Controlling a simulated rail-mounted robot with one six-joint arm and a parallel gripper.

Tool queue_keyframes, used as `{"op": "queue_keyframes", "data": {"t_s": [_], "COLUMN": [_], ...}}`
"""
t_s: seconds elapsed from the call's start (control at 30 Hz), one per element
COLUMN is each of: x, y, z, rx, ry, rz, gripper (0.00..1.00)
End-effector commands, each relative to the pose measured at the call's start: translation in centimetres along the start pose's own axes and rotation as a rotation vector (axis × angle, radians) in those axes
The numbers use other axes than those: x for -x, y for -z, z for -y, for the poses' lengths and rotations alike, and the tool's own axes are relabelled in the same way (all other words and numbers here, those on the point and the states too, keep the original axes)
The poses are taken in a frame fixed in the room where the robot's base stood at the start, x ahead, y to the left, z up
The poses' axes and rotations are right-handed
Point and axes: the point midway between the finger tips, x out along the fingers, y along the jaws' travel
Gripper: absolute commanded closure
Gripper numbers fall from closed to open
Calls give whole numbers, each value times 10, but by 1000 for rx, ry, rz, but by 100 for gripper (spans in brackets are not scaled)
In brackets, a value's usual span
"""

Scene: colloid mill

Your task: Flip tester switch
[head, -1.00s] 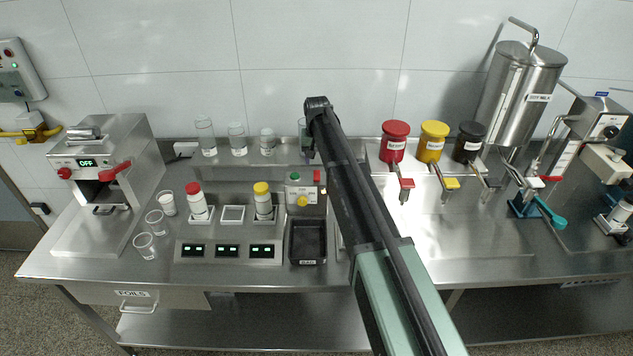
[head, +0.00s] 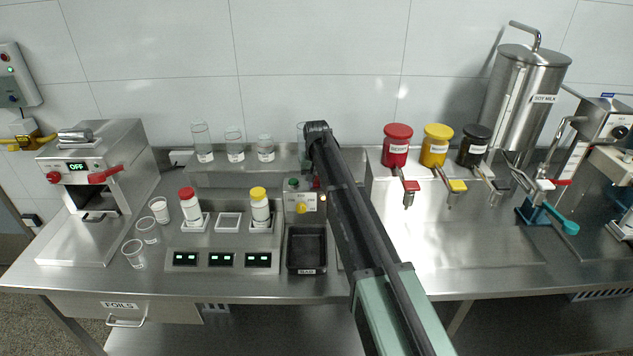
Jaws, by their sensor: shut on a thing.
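My arm rises from the lower right and ends in a black joint just above and right of the tester. My arm covers the right side of the tester. My gripper is hidden behind the arm, so its jaws and any contact with a switch cannot be seen.
A black tray (head: 306,250) sits in front of the tester. A red-capped bottle (head: 190,206) and yellow-capped bottle (head: 260,207) stand to its left. Several glasses line the rear shelf. Red, yellow and black dispensers (head: 397,145) stand to the right, with clear bench (head: 450,245) below.

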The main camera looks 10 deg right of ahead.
Motion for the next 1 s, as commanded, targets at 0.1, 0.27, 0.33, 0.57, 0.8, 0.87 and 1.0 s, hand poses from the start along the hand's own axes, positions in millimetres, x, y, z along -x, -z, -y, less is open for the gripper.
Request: {"op": "queue_keyframes", "data": {"t_s": [0.1,0.27,0.33,0.57,0.8,0.87,1.0], "x": [1,2,3,5,5,5,5], "y": [5,10,10,7,7,7,7], "z": [0,0,0,0,0,0,0], "rx": [-1,0,0,0,0,0,0], "ry": [1,1,0,0,0,0,0], "rz": [68,257,309,330,329,329,328], "gripper": [98,98,98,98,49,49,49]}}
